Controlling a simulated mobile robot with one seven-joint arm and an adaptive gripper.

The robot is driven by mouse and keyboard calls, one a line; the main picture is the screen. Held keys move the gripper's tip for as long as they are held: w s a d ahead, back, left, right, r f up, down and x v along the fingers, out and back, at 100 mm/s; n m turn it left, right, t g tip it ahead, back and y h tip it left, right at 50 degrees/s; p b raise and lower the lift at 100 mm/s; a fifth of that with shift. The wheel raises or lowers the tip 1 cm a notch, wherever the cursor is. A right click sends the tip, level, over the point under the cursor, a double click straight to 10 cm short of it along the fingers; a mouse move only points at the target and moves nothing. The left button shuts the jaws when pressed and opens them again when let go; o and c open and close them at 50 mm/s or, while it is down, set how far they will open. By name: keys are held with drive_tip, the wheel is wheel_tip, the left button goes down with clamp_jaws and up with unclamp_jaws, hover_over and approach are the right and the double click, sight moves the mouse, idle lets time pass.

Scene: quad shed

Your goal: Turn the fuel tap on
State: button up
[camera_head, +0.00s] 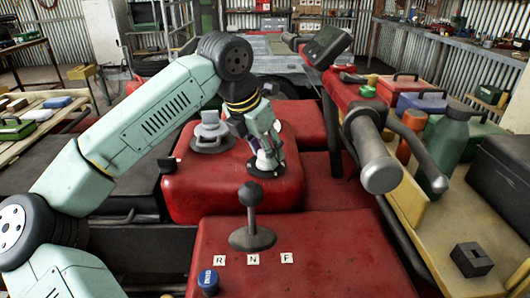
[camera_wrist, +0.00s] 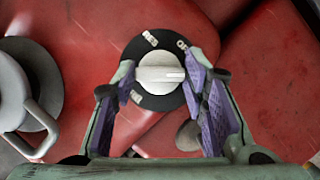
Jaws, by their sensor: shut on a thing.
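The fuel tap (camera_wrist: 160,104) is a round black dial with a pale grey knob (camera_wrist: 160,73) standing on it, fixed on the red bodywork. A white line on the knob points to the right in the wrist view. My gripper (camera_wrist: 162,86) has its purple-padded fingers on the left and right of the knob, shut on it. In the head view my gripper (camera_head: 264,152) reaches down over the tap's black dial (camera_head: 262,174), hiding most of the knob.
A grey filler cap (camera_head: 211,132) stands left of the tap. A gear lever (camera_head: 251,210) rises in front of it, with R, N, F labels beside. The handlebar (camera_head: 380,165) is at right, near a bench with a green bottle (camera_head: 446,140).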

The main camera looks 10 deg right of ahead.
drive_tip(key=shift+w+m+g+h, duration=0.1)
drive_tip(key=shift+m+g+h, duration=0.3)
drive_tip(key=shift+m, duration=0.9)
drive_tip(key=o, duration=1.2)
drive_tip(key=shift+c, duration=0.2)
drive_tip(key=shift+a+r, duration=0.1)
drive_tip(key=v, duration=1.1)
drive_tip(key=shift+r, duration=0.45)
drive_tip(key=shift+w, duration=0.1)
